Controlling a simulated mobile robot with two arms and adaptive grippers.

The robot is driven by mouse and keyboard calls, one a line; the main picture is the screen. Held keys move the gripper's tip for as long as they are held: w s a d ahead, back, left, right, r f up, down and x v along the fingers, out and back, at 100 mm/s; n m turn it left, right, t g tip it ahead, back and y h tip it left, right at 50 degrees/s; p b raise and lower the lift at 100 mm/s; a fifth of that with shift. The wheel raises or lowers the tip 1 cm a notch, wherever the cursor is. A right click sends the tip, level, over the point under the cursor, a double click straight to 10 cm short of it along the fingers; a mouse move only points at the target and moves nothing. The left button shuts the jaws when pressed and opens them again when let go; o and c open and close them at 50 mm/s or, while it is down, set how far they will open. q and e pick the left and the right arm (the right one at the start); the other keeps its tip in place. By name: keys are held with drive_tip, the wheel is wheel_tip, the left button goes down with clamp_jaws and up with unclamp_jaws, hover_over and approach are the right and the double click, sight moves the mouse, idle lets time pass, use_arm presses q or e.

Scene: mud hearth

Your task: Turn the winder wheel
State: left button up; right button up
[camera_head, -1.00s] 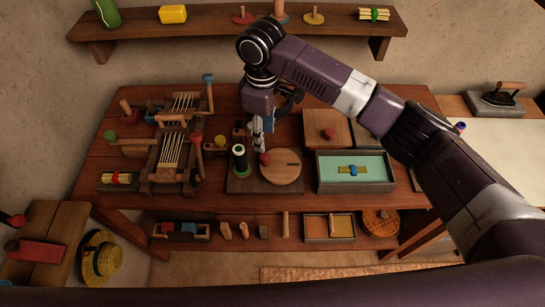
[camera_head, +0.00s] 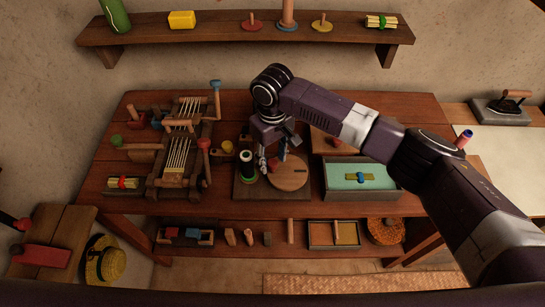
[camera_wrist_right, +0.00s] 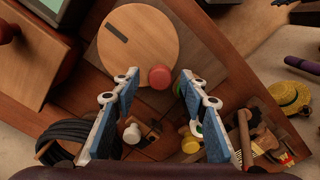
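The winder wheel (camera_head: 291,178) is a round, light wooden disc on a dark board, with a dark slot in its top and a red knob (camera_wrist_right: 160,77) near its rim. The wheel also shows in the right wrist view (camera_wrist_right: 137,40). My right gripper (camera_wrist_right: 158,86) is open, with its blue-padded fingers on either side of the red knob and a gap visible on both sides. In the head view the right gripper (camera_head: 268,162) is low at the wheel's left rim and partly hides the knob. My left gripper is not in view.
A spool of dark thread with green ends (camera_head: 247,166) stands close left of the wheel. A small loom (camera_head: 176,155) fills the table's left side. A teal-lined tray (camera_head: 360,177) and a wooden board (camera_head: 326,142) are to the right. A shelf (camera_head: 210,30) runs along the wall.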

drive_tip(key=shift+f, duration=0.15)
clamp_jaws()
idle(0.4)
